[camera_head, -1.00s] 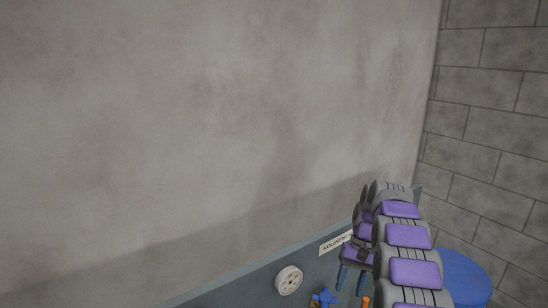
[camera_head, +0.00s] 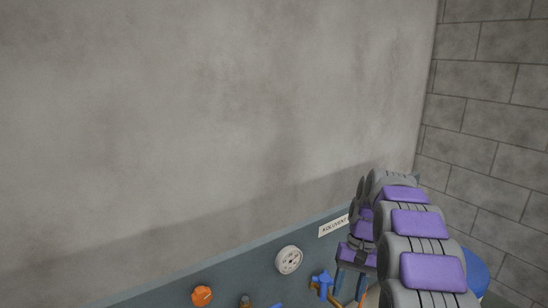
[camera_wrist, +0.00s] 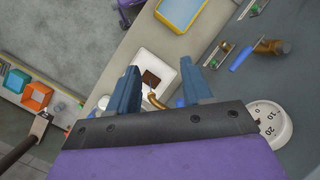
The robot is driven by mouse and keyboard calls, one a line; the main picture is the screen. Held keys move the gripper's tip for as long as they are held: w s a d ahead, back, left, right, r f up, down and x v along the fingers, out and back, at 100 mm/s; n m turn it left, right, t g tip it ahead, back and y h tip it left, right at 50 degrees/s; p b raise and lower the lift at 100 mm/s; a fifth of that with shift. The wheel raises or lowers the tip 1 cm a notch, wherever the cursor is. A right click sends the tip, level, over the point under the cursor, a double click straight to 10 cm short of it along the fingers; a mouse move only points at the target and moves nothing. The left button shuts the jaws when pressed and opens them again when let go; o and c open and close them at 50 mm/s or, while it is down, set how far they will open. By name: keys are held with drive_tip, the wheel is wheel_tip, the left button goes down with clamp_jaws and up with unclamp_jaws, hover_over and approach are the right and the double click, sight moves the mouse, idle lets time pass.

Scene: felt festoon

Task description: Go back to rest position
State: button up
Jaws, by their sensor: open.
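My gripper (camera_wrist: 162,95) shows in the wrist view with its two blue-grey fingers apart and nothing between them. Beyond the fingers, a white square dish (camera_wrist: 148,62) with a dark brown patch lies on a grey surface; I cannot tell the distance.
A blue round object (camera_head: 478,272) stands behind my arm.

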drive_tip(key=s+a+f+h+b, duration=0.1)
drive_tip(key=s+f+b, duration=0.5)
drive_tip(key=s, duration=0.6)
drive_tip(key=s+a+f+n+t+b, duration=0.1)
drive_tip(key=s+f+b, duration=0.5)
drive_tip(key=s, duration=0.6)
drive_tip(key=s+a+f+h+b, duration=0.1)
drive_tip(key=s+a+f+b, duration=0.2)
drive_tip(key=s+f+b, duration=0.4)
drive_tip(key=s, duration=0.6)
drive_tip(key=shift+n+t+h, duration=0.3)
drive_tip(key=shift+n+t, duration=0.1)
